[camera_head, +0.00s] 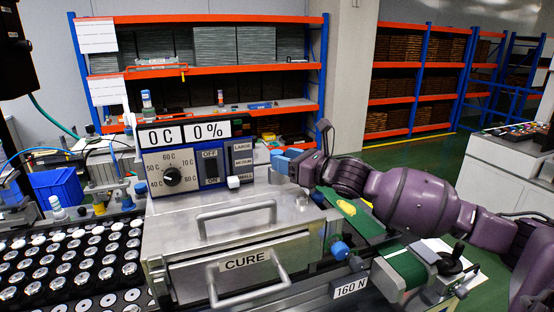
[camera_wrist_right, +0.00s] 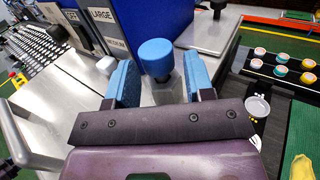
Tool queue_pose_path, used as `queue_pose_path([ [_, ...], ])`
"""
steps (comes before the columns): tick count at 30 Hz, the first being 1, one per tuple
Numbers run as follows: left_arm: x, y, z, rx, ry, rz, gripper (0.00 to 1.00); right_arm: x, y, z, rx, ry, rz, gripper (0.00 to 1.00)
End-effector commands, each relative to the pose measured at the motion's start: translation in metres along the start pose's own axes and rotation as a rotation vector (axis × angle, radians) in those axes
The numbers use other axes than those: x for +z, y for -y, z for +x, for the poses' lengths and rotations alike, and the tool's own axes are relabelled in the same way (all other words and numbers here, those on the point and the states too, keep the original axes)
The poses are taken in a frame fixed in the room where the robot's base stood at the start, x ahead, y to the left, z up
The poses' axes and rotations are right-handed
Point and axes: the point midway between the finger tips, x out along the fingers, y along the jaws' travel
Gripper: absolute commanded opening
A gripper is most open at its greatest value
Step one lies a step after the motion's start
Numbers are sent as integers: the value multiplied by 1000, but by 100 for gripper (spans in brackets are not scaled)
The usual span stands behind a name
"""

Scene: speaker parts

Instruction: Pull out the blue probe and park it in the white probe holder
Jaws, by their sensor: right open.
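A blue round-topped piece, seemingly the blue probe (camera_wrist_right: 156,54), stands upright on the steel top beside the control box in the right wrist view. My right gripper (camera_wrist_right: 159,80) is open. Its two blue fingers stand on either side of the probe, with a gap on each side. In the head view my right gripper (camera_head: 284,160) is just right of the control box and hides the probe. A small white block (camera_head: 233,182) sits in front of the box; I cannot tell whether it is the white probe holder. My left gripper is not in view.
The control box (camera_head: 185,155) stands on the steel cure oven (camera_head: 215,240), close to my right gripper. Another blue knob (camera_head: 339,250) is at the oven's right side. A tray of speaker parts (camera_head: 85,270) fills the left. A green conveyor (camera_head: 362,222) lies at right.

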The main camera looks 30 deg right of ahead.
Motion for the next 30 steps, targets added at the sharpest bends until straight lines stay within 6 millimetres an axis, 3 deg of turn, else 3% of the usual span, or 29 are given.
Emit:
queue_pose_path([
  [10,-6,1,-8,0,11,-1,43,4,-2,41,0,2,4,48],
  [20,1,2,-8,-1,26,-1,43,2,-2,47,1,0,1,48],
  [21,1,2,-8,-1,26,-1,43,2,-2,47,1,0,1,47],
  [28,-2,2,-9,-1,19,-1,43,2,-2,47,1,0,1,12],
  [30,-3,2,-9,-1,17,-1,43,2,-2,47,1,1,1,11],
])
